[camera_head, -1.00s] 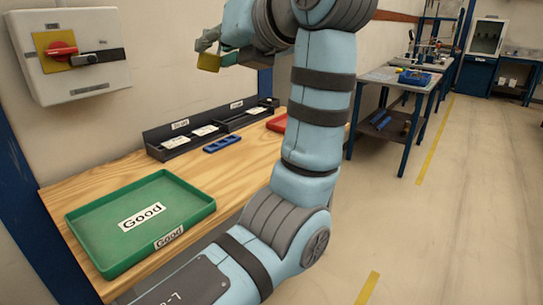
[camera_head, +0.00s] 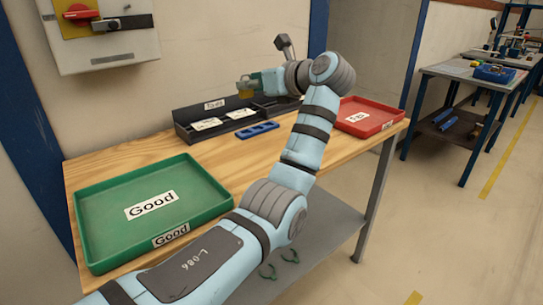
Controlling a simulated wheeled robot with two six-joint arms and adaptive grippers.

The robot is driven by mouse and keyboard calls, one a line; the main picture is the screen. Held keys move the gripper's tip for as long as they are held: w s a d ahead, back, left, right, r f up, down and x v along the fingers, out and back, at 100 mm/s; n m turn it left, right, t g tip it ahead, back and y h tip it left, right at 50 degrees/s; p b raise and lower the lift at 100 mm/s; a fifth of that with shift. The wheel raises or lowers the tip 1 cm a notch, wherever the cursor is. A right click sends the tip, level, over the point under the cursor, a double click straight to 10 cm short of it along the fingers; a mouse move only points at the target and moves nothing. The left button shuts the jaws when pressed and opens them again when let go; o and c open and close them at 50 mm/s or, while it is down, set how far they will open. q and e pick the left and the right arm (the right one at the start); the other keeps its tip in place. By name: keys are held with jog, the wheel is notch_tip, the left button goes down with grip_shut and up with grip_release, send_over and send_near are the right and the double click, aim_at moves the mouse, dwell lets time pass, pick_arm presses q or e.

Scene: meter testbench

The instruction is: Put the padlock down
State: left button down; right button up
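My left arm reaches in from the bottom left, and its gripper (camera_head: 250,86) is small and partly hidden by its own wrist. The padlock is in front of the wall, over the black organizer (camera_head: 188,132) at the back of the wooden bench (camera_head: 250,160). Its body is small and partly covered by the fingers. My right gripper is not in view.
A green tray labelled Good (camera_head: 105,215) fills the bench's left side. A red tray labelled Fail (camera_head: 378,118) stands at the right end. A blue holder (camera_head: 256,133) lies before the organizer. A switch box (camera_head: 100,48) hangs on the wall. Bare wood lies between the trays.

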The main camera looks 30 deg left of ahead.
pick_arm(q)
notch_tip(320, 180, down, 17)
jog(key=b, duration=0.5)
jog(key=shift+s+f+b, duration=0.1)
jog(key=shift+s+b, duration=0.05)
jog(key=shift+b, duration=0.15)
jog(key=shift+f, duration=0.1)
jog(key=c, duration=1.2)
grip_release()
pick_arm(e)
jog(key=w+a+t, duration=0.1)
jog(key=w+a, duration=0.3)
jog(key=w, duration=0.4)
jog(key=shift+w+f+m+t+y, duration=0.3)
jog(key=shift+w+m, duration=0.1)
